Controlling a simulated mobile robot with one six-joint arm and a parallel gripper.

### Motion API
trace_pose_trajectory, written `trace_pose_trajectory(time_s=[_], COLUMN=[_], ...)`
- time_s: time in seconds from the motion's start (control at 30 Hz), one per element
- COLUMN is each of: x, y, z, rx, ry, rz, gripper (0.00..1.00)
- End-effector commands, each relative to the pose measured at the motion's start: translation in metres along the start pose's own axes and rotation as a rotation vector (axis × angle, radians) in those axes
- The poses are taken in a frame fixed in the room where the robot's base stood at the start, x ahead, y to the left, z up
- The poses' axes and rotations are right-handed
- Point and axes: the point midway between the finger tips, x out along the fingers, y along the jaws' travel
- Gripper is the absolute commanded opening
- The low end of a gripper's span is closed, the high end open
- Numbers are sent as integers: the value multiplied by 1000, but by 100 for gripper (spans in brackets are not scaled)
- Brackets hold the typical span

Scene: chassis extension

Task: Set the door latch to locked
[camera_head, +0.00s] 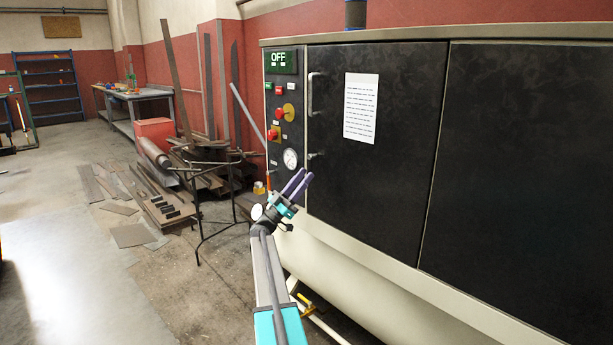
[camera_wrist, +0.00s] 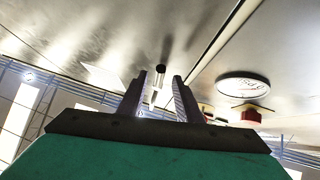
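The door latch (camera_head: 315,155) is a small handle low on the left edge of the cabinet's dark door (camera_head: 392,190), below a larger grey pull handle (camera_head: 312,94). It lies roughly level, pointing right. My gripper (camera_head: 305,175) is just below it, with its two purple fingers apart and nothing between them. In the wrist view, a small dark knob-like end of the latch (camera_wrist: 161,70) appears ahead, in line with the gap between the fingertips (camera_wrist: 160,82). The fingers look apart from the latch. I cannot tell which setting the latch is in.
Left of the door, a control panel carries a green OFF display (camera_head: 280,61), red knobs and a round gauge (camera_head: 290,159), also visible in the wrist view (camera_wrist: 243,90). A paper sheet (camera_head: 361,107) is on the door.

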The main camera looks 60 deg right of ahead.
Motion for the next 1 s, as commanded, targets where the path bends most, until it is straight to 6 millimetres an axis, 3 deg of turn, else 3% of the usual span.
trace_pose_trajectory(time_s=[0.6,0.8,1.0], x=[-95,-113,-117], y=[0,0,1], z=[1,1,1], rx=[0,0,0], ry=[-1,-1,0], rz=[-1,-1,1], gripper=[32,32,32])
